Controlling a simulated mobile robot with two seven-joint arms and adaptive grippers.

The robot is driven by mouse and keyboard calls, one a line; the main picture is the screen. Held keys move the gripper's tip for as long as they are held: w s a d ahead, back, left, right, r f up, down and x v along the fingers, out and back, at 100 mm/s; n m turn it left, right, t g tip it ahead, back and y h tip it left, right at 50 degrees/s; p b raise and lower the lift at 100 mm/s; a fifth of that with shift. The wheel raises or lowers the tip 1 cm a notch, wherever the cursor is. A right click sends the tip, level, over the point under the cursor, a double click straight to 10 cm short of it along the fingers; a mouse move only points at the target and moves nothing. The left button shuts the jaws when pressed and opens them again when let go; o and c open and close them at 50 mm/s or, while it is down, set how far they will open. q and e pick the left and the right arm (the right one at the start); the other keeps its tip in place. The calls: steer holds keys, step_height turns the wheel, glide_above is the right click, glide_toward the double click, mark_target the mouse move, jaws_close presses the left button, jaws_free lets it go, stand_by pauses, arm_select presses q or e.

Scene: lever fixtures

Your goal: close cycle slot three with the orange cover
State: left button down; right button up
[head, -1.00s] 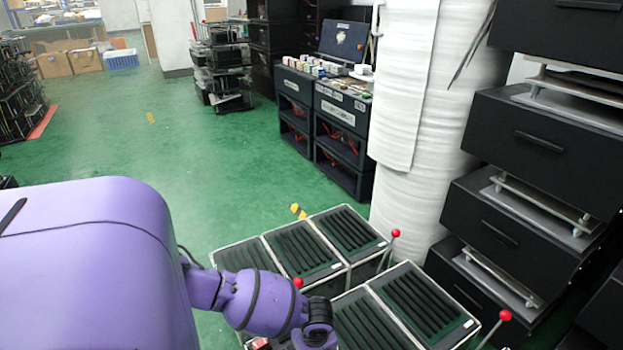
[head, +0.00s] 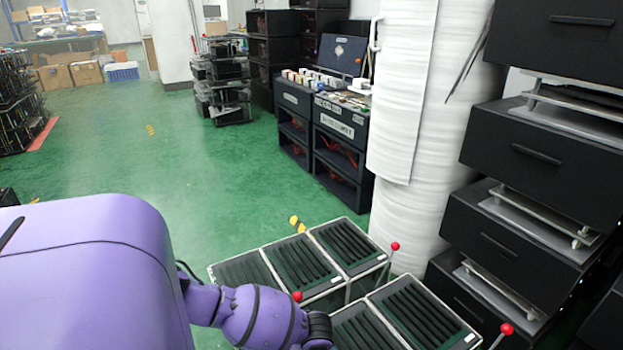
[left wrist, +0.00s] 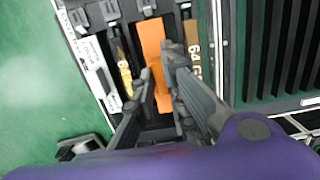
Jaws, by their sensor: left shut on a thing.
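In the left wrist view, the orange cover (left wrist: 152,42) is a flat strip lying lengthwise over a case with black slots (left wrist: 92,15). My left gripper (left wrist: 160,66) has its dark fingers on either side of the cover and is shut on it. The fingers hide part of the cover and the slot below. I cannot tell whether the cover is seated or which slot number it lies over. In the head view, the gripper's fingers are out of frame below my purple arm.
Black ribbed cases (head: 346,246) with pale rims stand in front, with red-knobbed levers (head: 395,247) beside them. A white wrapped column (head: 425,150) and stacked black drawers (head: 510,235) stand at right.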

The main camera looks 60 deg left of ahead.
arm_select(q)
steer(key=shift+f+b, duration=0.6)
steer(key=shift+f, duration=0.5)
steer(key=c, duration=1.7)
jaws_free()
steer(key=r, duration=0.8)
steer(key=d+r, duration=0.1)
steer(key=r, duration=0.3)
steer(key=shift+s+d, duration=0.1)
